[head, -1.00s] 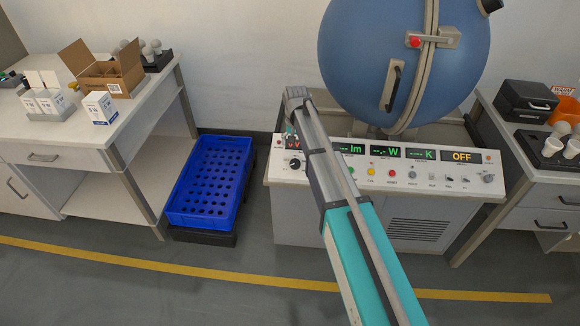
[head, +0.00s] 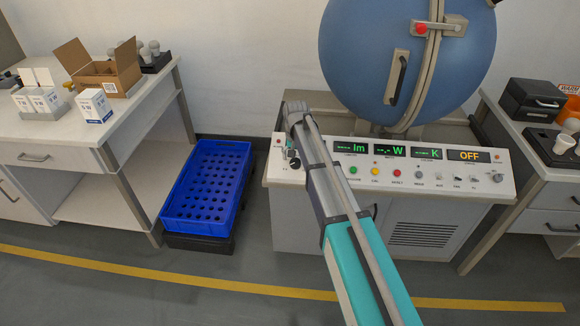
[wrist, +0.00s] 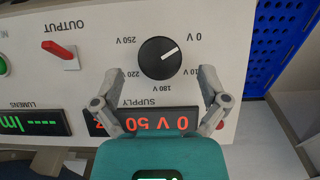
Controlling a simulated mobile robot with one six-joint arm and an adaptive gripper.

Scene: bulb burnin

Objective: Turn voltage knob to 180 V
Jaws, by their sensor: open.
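The voltage knob (wrist: 159,58) is round and black with a white pointer line, and sits on the white control panel (wrist: 210,22). The wrist view shows the panel upside down. The pointer aims to the upper right, toward the 0 V mark (wrist: 195,37); the 180 V mark (wrist: 180,89) is just below the knob. My gripper (wrist: 158,74) is open, with one finger on each side at the knob's lower edge; contact is not visible. The red supply display (wrist: 150,120) is partly covered by my gripper. In the head view my arm hides most of this corner.
A red output switch (wrist: 60,50) stands beside the knob. Coloured buttons (head: 375,171) and green displays (head: 357,149) run along the panel under the blue sphere (head: 365,60). A blue crate (head: 170,215) stands left of the console, with floor free in front.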

